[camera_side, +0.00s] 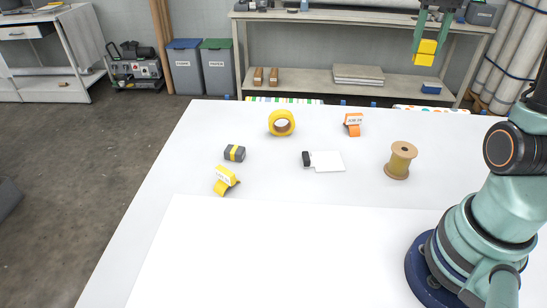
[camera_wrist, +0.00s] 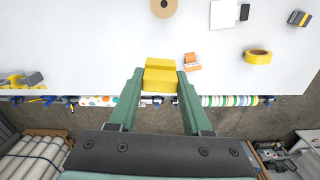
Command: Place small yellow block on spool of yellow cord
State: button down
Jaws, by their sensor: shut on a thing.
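The small yellow block (camera_side: 424,54) is held between the green fingers of my gripper (camera_side: 430,43), high up at the top right of the side view. In the wrist view the yellow block (camera_wrist: 160,76) sits between the fingertips of my gripper (camera_wrist: 159,81), with a finger on each side. The spool of yellow cord (camera_side: 400,160) stands upright on the white table, well below the block in the side view. In the wrist view the spool (camera_wrist: 172,8) is at the top edge, partly cut off, apart from the block.
On the table are a yellow tape roll (camera_side: 281,123), an orange tagged item (camera_side: 354,124), a white card with a black clip (camera_side: 327,161), a dark block with a yellow band (camera_side: 234,153) and a yellow tagged item (camera_side: 226,180). The table front is clear. A shelf (camera_side: 350,85) stands behind.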

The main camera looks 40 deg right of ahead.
jog(key=s+a+r, duration=0.1)
jog(key=s+a, duration=0.4)
jog(key=a, duration=0.1)
jog(key=n, duration=0.1)
send_over(405, 149)
notch_tip(405, 149, down, 20)
jog(key=shift+r, duration=0.15)
jog(key=shift+c, duration=1.7)
grip_release()
